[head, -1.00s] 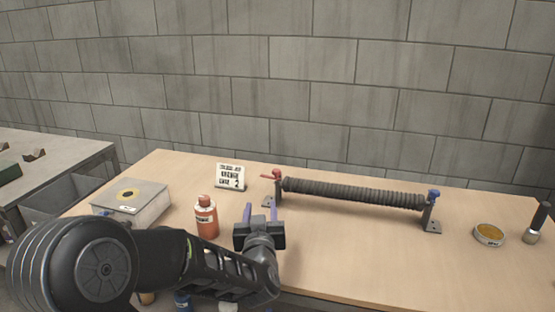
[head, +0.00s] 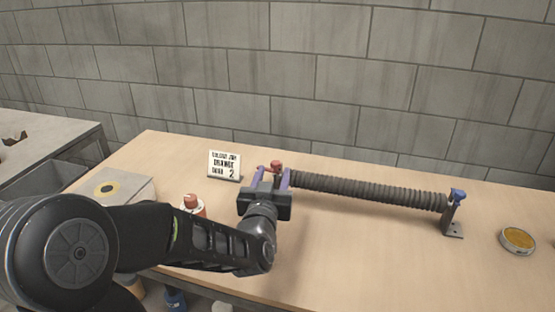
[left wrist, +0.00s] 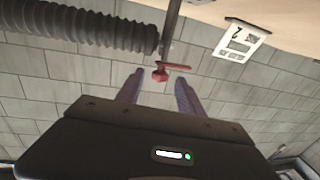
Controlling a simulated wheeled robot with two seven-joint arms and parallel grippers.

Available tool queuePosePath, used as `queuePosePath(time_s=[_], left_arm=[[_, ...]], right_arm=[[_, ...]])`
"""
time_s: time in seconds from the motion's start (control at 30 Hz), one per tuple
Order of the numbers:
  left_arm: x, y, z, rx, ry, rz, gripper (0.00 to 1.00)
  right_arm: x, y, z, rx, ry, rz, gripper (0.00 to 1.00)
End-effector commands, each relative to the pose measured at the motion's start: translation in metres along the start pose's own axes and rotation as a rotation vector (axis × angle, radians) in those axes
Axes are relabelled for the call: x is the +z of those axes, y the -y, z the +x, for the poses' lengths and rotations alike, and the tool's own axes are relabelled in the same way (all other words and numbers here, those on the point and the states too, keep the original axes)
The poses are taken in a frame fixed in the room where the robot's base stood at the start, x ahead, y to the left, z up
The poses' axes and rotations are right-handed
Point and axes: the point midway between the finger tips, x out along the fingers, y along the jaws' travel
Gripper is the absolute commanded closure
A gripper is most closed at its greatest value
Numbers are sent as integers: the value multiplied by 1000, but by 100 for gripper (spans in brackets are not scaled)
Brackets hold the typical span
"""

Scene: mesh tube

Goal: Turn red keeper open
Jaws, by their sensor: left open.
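The red keeper (head: 276,166) sits on top of the left stand of the dark ribbed tube (head: 370,190). In the left wrist view the red keeper (left wrist: 162,73) shows as a knob with a thin red lever, just beyond and between my fingertips. My left gripper (head: 272,178) is open, with its purple fingers on either side of the keeper in the head view. I cannot tell whether they touch it. The gripper hides most of the left stand in the head view. A blue keeper (head: 457,195) tops the right stand (head: 449,218). My right gripper is not in view.
A white sign (head: 224,164) stands just left of the keeper. A red bottle (head: 193,205) is partly hidden behind my left arm. A grey box (head: 118,187) is at the left, and a round yellow tin (head: 517,240) at the right. The table front is clear.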

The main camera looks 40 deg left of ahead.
Motion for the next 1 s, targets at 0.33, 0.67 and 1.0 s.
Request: queuePosePath(time_s=[0.33, 0.67, 1.0], left_arm=[[1, 0, 50, -1, 2, 0, 55], [1, 0, 72, 0, 2, 0, 55], [1, 0, 71, 0, 1, 0, 69]], right_arm=[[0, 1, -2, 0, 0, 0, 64], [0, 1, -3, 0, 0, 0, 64], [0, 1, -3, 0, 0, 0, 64]])
